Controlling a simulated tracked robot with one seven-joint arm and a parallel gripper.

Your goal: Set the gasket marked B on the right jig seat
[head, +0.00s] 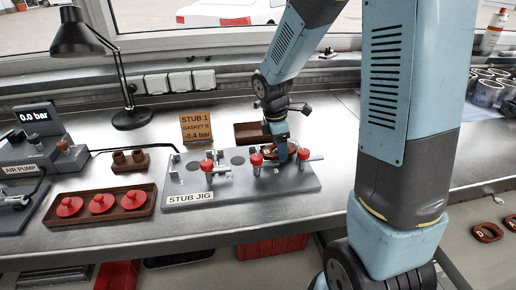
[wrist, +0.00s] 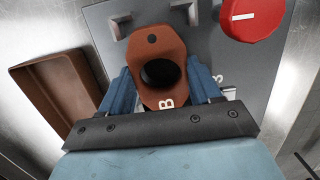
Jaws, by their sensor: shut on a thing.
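In the wrist view, the brown gasket marked B (wrist: 172,76), with a large dark opening and a small hole at its far end, sits between the two blue fingers of my gripper (wrist: 160,88). The gripper is shut on its sides. The grey stub jig (head: 180,185) stands on the bench, and my gripper (head: 282,157) is low over its right part. The jig surface also shows under the gasket in the wrist view (wrist: 228,62). The right seat is hidden by the gripper and gasket. I cannot tell whether the gasket touches it.
Red-knobbed clamps (head: 207,165) stand on the jig; one red knob (wrist: 252,18) is close to the gasket's right. An empty brown tray (wrist: 35,75) is at left in the wrist view. A card (head: 195,128) reads STUB 1, GASKET B. A tray of red caps (head: 138,212) stands left.

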